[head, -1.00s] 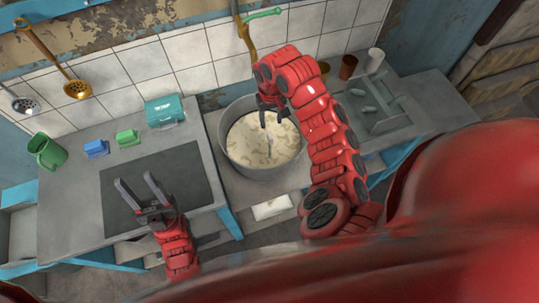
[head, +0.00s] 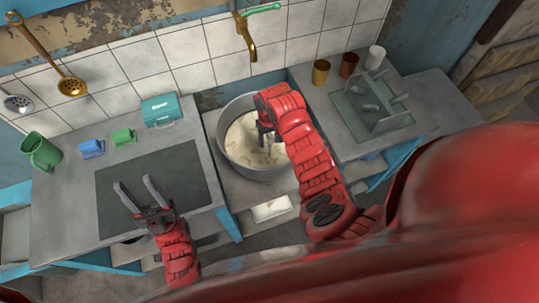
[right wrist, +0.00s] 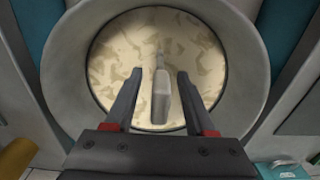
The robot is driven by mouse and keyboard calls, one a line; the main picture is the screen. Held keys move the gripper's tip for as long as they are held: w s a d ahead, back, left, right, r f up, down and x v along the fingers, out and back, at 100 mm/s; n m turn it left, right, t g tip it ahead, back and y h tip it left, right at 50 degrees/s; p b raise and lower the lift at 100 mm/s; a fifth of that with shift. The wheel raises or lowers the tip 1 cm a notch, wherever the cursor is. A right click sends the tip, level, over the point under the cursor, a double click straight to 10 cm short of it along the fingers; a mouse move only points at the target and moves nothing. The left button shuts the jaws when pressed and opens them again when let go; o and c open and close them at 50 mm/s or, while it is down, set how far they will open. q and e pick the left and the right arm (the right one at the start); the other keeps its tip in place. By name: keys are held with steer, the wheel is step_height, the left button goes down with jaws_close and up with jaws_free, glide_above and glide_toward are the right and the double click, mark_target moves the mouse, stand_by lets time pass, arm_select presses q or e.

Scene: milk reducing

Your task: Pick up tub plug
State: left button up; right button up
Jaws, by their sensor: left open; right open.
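The tub plug shows in the right wrist view as a pale grey upright bar (right wrist: 161,100) standing in the milky, mottled liquid of a round grey tub (right wrist: 245,65). My right gripper (right wrist: 159,76) is open, with one finger on each side of the bar in that view; I cannot tell whether they touch it. In the head view, my right gripper (head: 266,136) points down over the tub (head: 228,160) and mostly hides the plug. My left gripper (head: 136,188) is open and empty above the dark panel on the left counter.
The dark panel (head: 180,190) lies on the left counter. A green mug (head: 42,153), small blue (head: 92,148) and green (head: 123,137) items and a teal box (head: 161,110) stand behind it. A brass spout (head: 245,35) hangs behind the tub.

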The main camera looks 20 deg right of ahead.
steer(key=shift+f, duration=0.65)
jaws_close()
stand_by(1.0)
